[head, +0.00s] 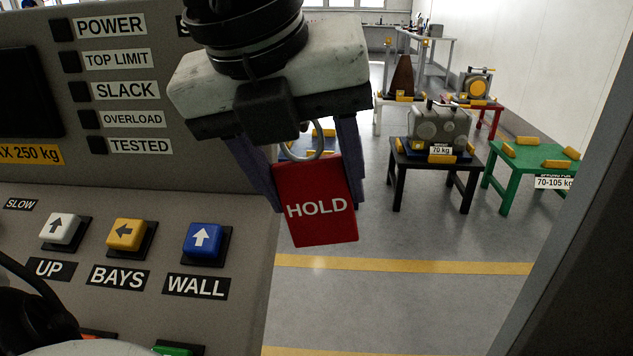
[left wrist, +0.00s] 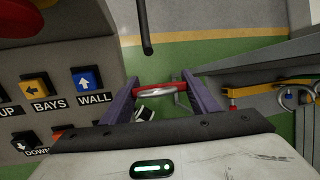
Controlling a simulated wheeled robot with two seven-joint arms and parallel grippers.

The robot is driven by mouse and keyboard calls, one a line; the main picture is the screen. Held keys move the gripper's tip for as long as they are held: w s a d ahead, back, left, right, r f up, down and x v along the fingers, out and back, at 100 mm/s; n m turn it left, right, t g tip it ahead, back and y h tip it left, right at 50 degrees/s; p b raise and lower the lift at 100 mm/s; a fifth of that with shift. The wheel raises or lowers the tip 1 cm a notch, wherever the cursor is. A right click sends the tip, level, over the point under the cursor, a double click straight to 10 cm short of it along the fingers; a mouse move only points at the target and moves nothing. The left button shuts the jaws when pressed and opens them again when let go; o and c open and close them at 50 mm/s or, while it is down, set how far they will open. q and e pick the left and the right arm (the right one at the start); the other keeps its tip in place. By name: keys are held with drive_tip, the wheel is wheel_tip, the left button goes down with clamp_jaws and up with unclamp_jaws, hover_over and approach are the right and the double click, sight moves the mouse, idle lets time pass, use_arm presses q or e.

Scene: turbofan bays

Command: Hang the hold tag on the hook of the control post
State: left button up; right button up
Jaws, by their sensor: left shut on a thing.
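The hold tag (head: 317,203) is a red plate with white HOLD lettering and a metal ring at its top. My left gripper (head: 312,185) is shut on the tag, with one purple finger at each side edge. The tag hangs slightly tilted, in front of the control post's right edge and clear of it. The left wrist view shows the tag (left wrist: 138,85) edge-on between the fingers, with its ring beside it. The control post (head: 225,165) is a grey panel with labels and buttons. I cannot make out its hook for certain.
White, yellow and blue buttons (head: 203,240) stand out from the post's sloping face. A dark rod (left wrist: 146,28) shows beyond the fingers in the wrist view. Black (head: 430,160) and green (head: 530,155) tables stand farther back. The floor (head: 400,235) right of the post is clear.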

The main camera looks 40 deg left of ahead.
use_arm(q)
drive_tip(key=shift+w+a+p, duration=0.35)
drive_tip(key=shift+w+a, duration=0.5)
drive_tip(key=shift+w, duration=0.2)
drive_tip(key=w+a, duration=0.1)
drive_tip(key=w+a+f+b, duration=0.1)
drive_tip(key=w+a+f, duration=0.1)
drive_tip(key=w, duration=0.1)
drive_tip(key=shift+a, duration=0.25)
idle(0.5)
drive_tip(key=o, duration=1.1)
